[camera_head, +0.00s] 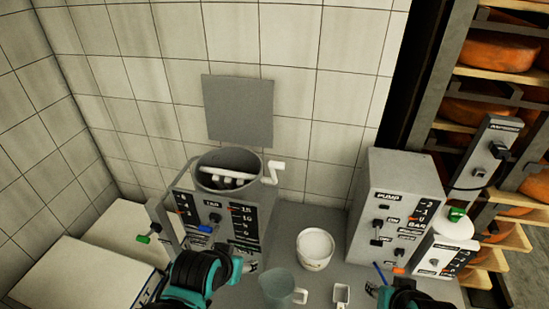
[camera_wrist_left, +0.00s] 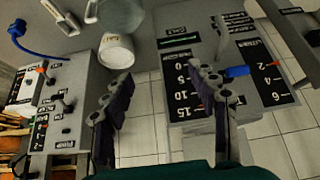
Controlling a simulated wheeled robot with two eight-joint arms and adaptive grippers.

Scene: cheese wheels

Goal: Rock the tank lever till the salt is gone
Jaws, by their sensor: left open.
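The grey tank (camera_head: 228,170) stands against the tiled wall, with a white crank on its right and white bars across its open top. Its front panel carries scales and a lever with a blue handle (camera_head: 205,228). A lever with a green handle (camera_head: 146,238) stands left of the panel. My left gripper (camera_wrist_left: 158,85) is open and empty in front of the panel. In the left wrist view the blue handle (camera_wrist_left: 237,71) shows just beyond the right finger, outside the jaws. My right gripper (camera_head: 405,290) is at the bottom edge, fingers unclear.
A white bucket (camera_head: 315,249) and a grey jug (camera_head: 280,288) stand right of the tank. A small white scoop (camera_head: 341,294) lies near the front. The pump box (camera_head: 390,200) stands further right, before racks of cheese wheels (camera_head: 500,52). White boxes (camera_head: 75,275) are at left.

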